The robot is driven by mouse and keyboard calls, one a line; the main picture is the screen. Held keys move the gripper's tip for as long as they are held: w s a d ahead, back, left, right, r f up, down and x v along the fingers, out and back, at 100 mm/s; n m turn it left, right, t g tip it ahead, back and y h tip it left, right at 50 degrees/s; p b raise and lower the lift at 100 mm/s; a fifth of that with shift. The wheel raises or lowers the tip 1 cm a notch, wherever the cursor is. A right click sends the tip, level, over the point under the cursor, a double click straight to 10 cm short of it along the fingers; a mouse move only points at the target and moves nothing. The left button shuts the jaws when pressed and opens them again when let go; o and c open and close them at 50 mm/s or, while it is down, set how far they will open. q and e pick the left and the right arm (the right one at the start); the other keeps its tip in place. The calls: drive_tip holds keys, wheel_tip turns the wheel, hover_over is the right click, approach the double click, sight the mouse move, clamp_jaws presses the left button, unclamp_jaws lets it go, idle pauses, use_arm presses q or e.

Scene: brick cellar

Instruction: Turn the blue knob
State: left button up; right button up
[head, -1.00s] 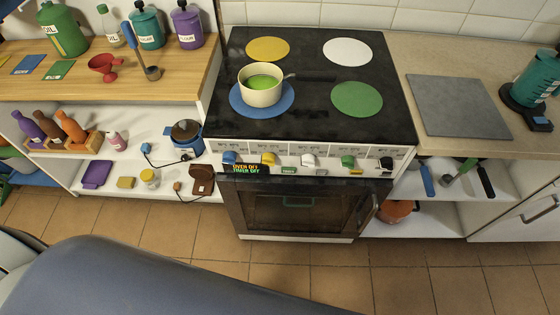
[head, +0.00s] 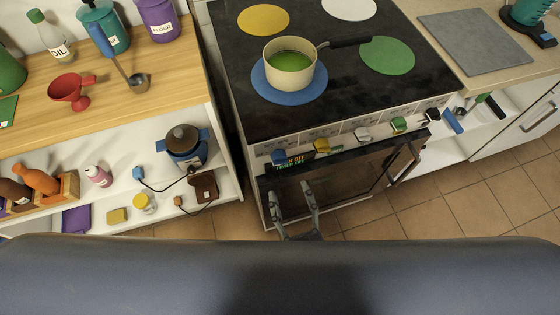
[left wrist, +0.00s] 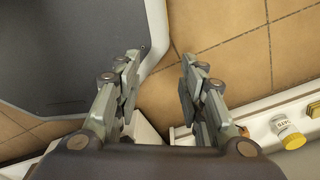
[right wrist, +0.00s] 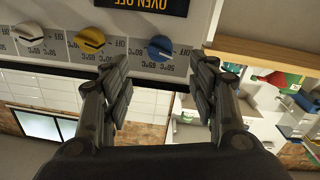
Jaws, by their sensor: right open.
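The blue knob (head: 279,157) is the leftmost on the stove's front panel, above the oven door. It also shows in the right wrist view (right wrist: 159,47), just beyond my fingertips and between their lines. My right gripper (head: 294,188) is open and empty, just below the blue knob in front of the oven door, with its fingers toward the panel. In the right wrist view the fingertips (right wrist: 163,62) are apart, one on each side, and do not touch the knob. My left gripper (left wrist: 157,68) shows only in its wrist view, open and empty above the tiled floor.
A yellow knob (head: 321,146), white knob (head: 362,134) and green knob (head: 399,124) follow to the right. A cream pot (head: 289,70) with green contents stands on the blue burner. The oven door (head: 340,178) lies below. Shelves (head: 110,141) stand at left.

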sight(280, 162)
drive_tip(key=p+x, duration=0.1)
drive_tip(key=x, duration=0.9)
drive_tip(key=shift+f, duration=0.1)
use_arm(q)
drive_tip(key=shift+w+a+r, duration=0.2)
drive_tip(key=shift+a+r, duration=0.4)
drive_tip(key=shift+r, duration=0.1)
drive_tip(key=shift+d, duration=0.1)
use_arm(e)
drive_tip(key=shift+c, duration=1.1)
use_arm(q)
drive_tip(key=shift+d, duration=0.35)
use_arm(e)
drive_tip(key=c, duration=0.8)
